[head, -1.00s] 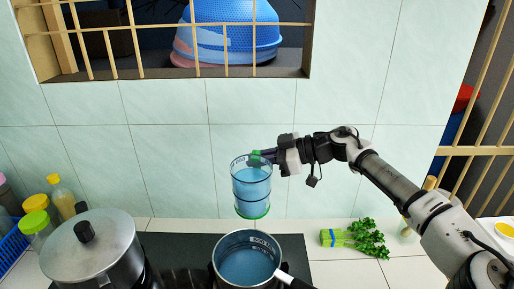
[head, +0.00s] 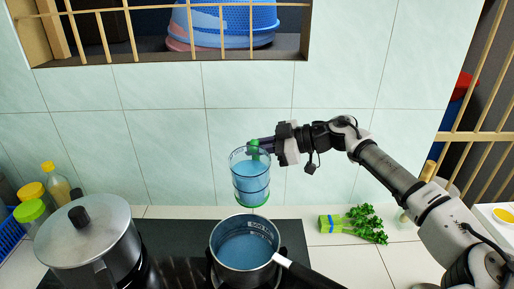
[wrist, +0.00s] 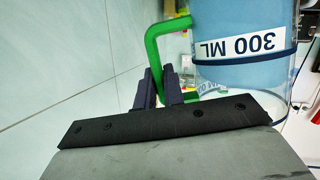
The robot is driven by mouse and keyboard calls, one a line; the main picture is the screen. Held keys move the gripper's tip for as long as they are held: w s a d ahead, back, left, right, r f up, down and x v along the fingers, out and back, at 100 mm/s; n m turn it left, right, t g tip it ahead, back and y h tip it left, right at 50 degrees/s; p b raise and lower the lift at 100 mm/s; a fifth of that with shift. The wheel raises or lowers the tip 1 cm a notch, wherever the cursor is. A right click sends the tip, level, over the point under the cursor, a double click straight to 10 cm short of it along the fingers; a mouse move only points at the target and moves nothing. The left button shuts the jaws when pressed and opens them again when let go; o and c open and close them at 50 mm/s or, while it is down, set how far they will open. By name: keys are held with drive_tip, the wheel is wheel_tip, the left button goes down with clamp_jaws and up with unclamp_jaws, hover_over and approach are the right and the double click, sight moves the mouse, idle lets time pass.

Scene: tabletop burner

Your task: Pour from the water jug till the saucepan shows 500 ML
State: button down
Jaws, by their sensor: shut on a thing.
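The water jug (head: 250,182) is clear with a green handle, a green base and blue water inside. It hangs almost upright above the far part of the saucepan. My gripper (head: 257,147) is shut on its green handle, near the top. The wrist view shows the jug (wrist: 240,75) with a "300 ML" mark and the gripper fingers (wrist: 159,88) at the handle. The saucepan (head: 227,228) stands on the cooktop with blue water in it and a "500 ML" mark on its far inner wall. I see no stream between them.
A lidded pot (head: 90,235) stands on the left of the black cooktop (head: 175,236). Bottles (head: 54,182) stand farther left. Celery (head: 355,223) lies right of the cooktop. The tiled wall (head: 150,150) rises close behind the jug. The saucepan handle (head: 300,271) points to the lower right.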

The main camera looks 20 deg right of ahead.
drive_tip(key=shift+f+b, duration=0.4)
drive_tip(key=shift+f, duration=0.05)
drive_tip(key=shift+r+n+t+b, duration=0.25)
drive_tip(key=shift+n+t+b, duration=0.35)
drive_tip(key=shift+n+b, duration=0.45)
drive_tip(key=shift+s+a+f+n+b, duration=0.1)
drive_tip(key=shift+f+n+b, duration=0.35)
drive_tip(key=shift+b, duration=0.45)
drive_tip(key=shift+f, duration=0.25)
drive_tip(key=shift+s+a+r+n+t+h+b, duration=0.15)
drive_tip(key=shift+s+r+n+t+h+b, duration=0.25)
drive_tip(key=shift+b, duration=0.4)
idle(3.2)
drive_tip(key=shift+w+r+p, duration=0.1)
drive_tip(key=shift+w+p, duration=0.1)
drive_tip(key=shift+p, duration=0.3)
idle(0.9)
